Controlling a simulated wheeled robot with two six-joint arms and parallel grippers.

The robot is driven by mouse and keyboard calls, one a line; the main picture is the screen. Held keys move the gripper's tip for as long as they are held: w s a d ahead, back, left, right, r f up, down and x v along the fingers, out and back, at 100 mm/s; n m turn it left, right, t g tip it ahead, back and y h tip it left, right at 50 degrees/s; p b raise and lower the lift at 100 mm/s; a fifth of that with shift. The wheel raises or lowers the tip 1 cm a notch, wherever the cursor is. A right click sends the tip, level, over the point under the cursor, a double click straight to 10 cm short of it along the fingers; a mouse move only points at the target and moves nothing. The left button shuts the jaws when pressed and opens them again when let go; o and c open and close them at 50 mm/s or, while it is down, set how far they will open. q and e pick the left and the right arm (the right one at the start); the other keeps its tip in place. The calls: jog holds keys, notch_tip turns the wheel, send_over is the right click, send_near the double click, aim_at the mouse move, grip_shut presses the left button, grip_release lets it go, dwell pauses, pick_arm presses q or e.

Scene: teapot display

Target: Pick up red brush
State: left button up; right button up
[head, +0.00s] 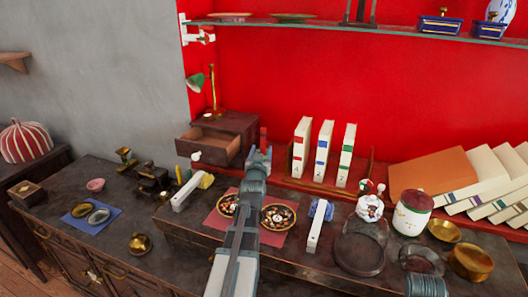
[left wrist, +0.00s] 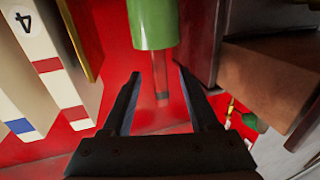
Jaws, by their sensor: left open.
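The red brush (left wrist: 161,80) shows in the left wrist view as a thin dark-red upright strip with a dark band. It appears upside down there, coming out of a green cylindrical holder (left wrist: 152,24). In the head view a bit of red (head: 263,133), probably the brush, shows just behind my left gripper (head: 259,153). My left gripper is open. In the left wrist view its two fingers (left wrist: 159,78) lie to either side of the brush in the picture, and I cannot tell whether either touches it. The holder is hidden behind the gripper in the head view.
A wooden box with an open drawer (head: 211,147) stands close on the left. White books (head: 301,147) stand close on the right. A green desk lamp (head: 196,82) is on the box. Bowls and jars crowd the table front. The red wall is behind.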

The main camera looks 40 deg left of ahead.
aim_at(263, 145)
pick_arm(q)
jog(key=x, duration=0.5)
jog(key=shift+w, duration=0.2)
jog(key=shift+s, duration=0.1)
grip_shut()
